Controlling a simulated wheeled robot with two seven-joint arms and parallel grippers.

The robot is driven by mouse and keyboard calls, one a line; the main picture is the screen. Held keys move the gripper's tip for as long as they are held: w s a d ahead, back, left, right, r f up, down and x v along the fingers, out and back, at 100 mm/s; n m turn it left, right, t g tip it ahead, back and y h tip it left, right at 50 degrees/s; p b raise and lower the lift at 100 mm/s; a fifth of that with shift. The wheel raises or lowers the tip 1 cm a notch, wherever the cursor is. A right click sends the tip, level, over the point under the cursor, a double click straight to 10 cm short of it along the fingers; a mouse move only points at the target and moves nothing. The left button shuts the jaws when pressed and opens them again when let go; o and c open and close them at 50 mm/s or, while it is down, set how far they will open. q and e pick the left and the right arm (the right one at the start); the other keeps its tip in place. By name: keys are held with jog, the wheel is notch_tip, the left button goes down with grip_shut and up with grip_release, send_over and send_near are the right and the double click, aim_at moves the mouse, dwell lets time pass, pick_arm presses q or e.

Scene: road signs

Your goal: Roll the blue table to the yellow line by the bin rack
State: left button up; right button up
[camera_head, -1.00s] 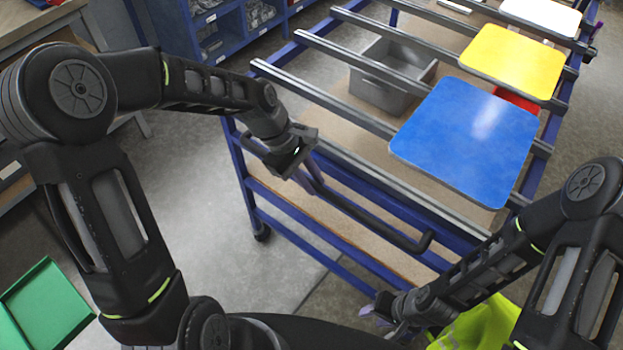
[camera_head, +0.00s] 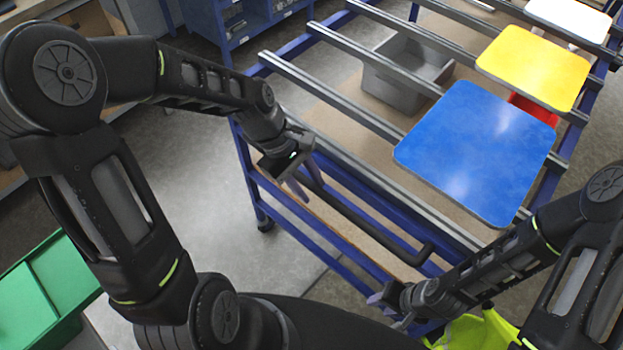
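The blue table (camera_head: 250,190) is a wheeled blue frame with grey rails across its top and a black push handle (camera_head: 375,232) along its near side. A caster shows at its near left corner. My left gripper (camera_head: 303,182) is at the left end of the handle, its two fingers apart; whether they touch the bar is unclear. My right gripper (camera_head: 388,305) is low beside the near right part of the table, below the handle's right end. Its fingers are small and partly hidden.
Blue (camera_head: 475,150), yellow (camera_head: 535,68) and white (camera_head: 570,18) sign plates lie on the rails. A grey bin (camera_head: 405,80) sits beneath. Blue shelving with bins (camera_head: 235,22) stands behind. A green container (camera_head: 45,290) is at left. Grey floor is clear left of the table.

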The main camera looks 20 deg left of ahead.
pick_arm(q)
jog(key=shift+o, duration=1)
jog(key=shift+w+r, duration=0.1)
jog(key=shift+w, duration=0.05)
jog(key=v, duration=0.7)
jog(key=shift+r+b, duration=0.3)
jog(key=shift+b, duration=0.15)
jog(key=shift+a, duration=0.1)
